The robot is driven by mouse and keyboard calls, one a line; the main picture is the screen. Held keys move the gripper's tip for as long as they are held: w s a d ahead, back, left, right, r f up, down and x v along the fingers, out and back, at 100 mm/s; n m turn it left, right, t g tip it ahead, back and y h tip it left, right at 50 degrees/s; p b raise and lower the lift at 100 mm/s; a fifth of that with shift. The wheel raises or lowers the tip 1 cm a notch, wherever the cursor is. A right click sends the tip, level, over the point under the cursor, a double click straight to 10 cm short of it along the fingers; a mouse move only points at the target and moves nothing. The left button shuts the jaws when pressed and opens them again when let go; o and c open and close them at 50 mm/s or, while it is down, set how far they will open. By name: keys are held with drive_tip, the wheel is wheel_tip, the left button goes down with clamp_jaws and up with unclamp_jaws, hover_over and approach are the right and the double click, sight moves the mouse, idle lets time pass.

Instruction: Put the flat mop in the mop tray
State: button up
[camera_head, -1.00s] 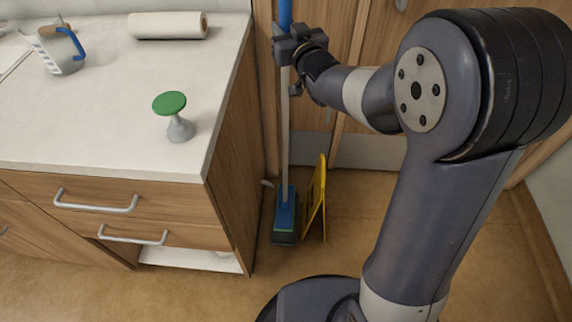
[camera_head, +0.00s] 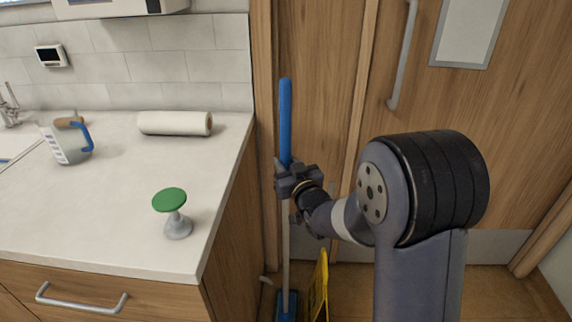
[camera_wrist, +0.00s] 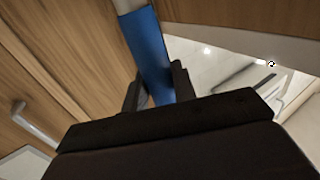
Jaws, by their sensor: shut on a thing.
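The flat mop (camera_head: 286,122) stands upright beside the counter's right end, with a blue upper grip, a grey pole and a blue head low down. My gripper (camera_head: 288,178) is shut around the pole at the lower part of the blue grip. In the wrist view the mop's blue grip (camera_wrist: 148,55) runs between my gripper's fingers (camera_wrist: 157,92). The mop head is at the bottom edge of the head view and partly cut off. I cannot make out a mop tray in the current frames.
A yellow folding sign (camera_head: 318,288) stands just right of the mop head. The counter (camera_head: 100,225) holds a green-topped stamp-like object (camera_head: 172,212), a paper roll (camera_head: 175,123) and a jug (camera_head: 68,142). A wooden door (camera_head: 420,150) is behind. Floor shows at right.

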drive_tip(key=o, duration=1)
drive_tip(key=shift+f, duration=0.1)
drive_tip(key=shift+r, duration=0.2)
drive_tip(key=v, duration=1.2)
drive_tip(key=shift+f, duration=0.1)
